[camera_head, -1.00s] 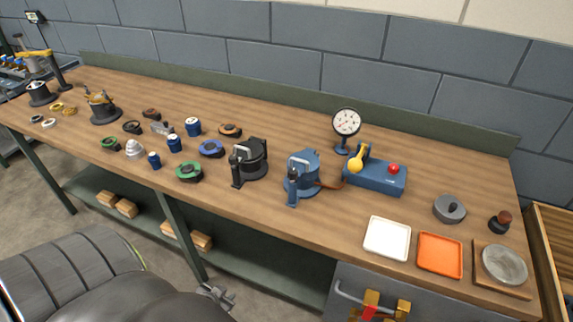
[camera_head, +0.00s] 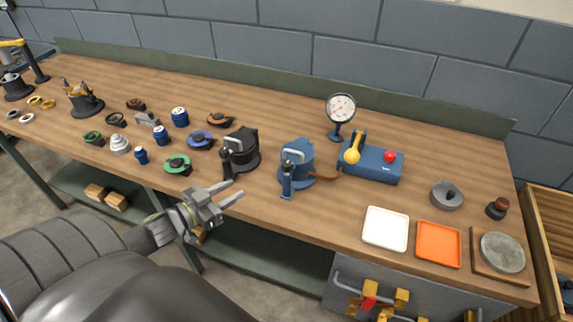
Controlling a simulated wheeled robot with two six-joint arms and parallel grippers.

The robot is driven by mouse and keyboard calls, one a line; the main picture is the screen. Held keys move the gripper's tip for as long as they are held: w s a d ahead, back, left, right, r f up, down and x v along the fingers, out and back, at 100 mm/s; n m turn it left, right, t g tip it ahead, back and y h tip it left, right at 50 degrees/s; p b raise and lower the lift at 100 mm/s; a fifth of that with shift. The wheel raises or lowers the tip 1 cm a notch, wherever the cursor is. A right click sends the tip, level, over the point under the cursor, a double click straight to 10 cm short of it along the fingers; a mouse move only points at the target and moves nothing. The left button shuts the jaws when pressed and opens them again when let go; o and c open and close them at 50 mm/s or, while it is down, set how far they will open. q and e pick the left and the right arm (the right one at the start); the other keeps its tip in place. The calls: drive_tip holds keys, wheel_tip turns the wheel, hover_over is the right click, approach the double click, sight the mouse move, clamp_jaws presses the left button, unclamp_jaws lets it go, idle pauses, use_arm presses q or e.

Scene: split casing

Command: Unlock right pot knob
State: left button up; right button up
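Two pot-like casings stand side by side near the middle of the bench. The right one is the blue pot (camera_head: 297,158), with a light handle on top and a blue upright lever or knob (camera_head: 287,181) at its front. The left one is the black pot (camera_head: 242,148), with a similar black front piece (camera_head: 227,163). My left gripper (camera_head: 234,190) is open and empty, in front of the bench edge, below the black pot and left of the blue pot. It touches neither pot. My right gripper is out of view.
A blue box (camera_head: 370,164) with a yellow lever and red button stands right of the blue pot, by a dial gauge (camera_head: 340,110). White (camera_head: 386,229) and orange (camera_head: 439,244) trays lie front right. Several rings and small parts fill the bench's left.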

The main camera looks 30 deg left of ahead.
use_arm(q)
wheel_tip(320, 180, up, 2)
drive_tip(key=m+h, duration=0.2)
drive_tip(key=h, duration=0.1)
drive_tip(key=m+h+p, duration=0.1)
drive_tip(key=h+p, duration=0.1)
drive_tip(key=p, duration=0.3)
approach(287, 163)
drive_tip(key=shift+g, duration=0.4)
drive_tip(key=x, duration=0.9)
drive_tip(key=shift+w+f, duration=0.1)
drive_tip(key=shift+w, duration=0.05)
drive_tip(key=shift+w+d+h, duration=0.2)
drive_tip(key=shift+w+h, duration=0.1)
drive_tip(key=shift+h, duration=0.1)
drive_tip(key=shift+f, duration=0.1)
